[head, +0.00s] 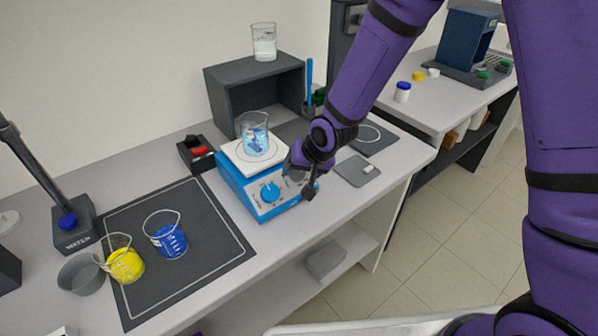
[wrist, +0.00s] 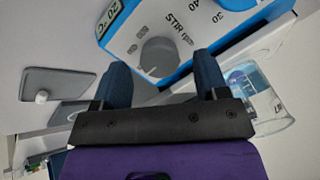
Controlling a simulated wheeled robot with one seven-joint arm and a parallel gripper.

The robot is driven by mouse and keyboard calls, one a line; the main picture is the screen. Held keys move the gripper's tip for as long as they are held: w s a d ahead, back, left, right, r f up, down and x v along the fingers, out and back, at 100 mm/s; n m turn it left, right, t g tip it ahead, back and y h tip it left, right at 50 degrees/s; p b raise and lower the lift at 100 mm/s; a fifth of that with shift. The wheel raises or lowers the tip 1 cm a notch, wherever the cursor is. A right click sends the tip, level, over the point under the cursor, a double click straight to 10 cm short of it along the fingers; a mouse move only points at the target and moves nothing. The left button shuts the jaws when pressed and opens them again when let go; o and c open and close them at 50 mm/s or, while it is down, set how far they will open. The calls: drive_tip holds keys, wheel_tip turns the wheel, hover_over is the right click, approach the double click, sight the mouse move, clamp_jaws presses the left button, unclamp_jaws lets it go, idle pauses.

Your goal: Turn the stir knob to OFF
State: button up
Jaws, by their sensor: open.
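The blue and white hotplate stirrer (head: 252,198) stands on the bench, its front panel facing the front. My gripper (head: 298,172) is at the right part of the panel and hides the stir knob in the head view. In the wrist view, my gripper (wrist: 161,72) is open, with one finger on either side of the knob's lower edge. I cannot tell whether either finger touches it.
A beaker with blue liquid (head: 256,142) stands on the stirrer's white plate. Beakers of yellow (head: 124,262) and blue (head: 170,240) liquid stand on the dark mat at left. A grey pad (head: 357,171) lies right of the stirrer. A dark shelf box (head: 237,87) stands behind.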

drive_tip(key=shift+x, duration=0.9)
drive_tip(key=c, duration=0.9)
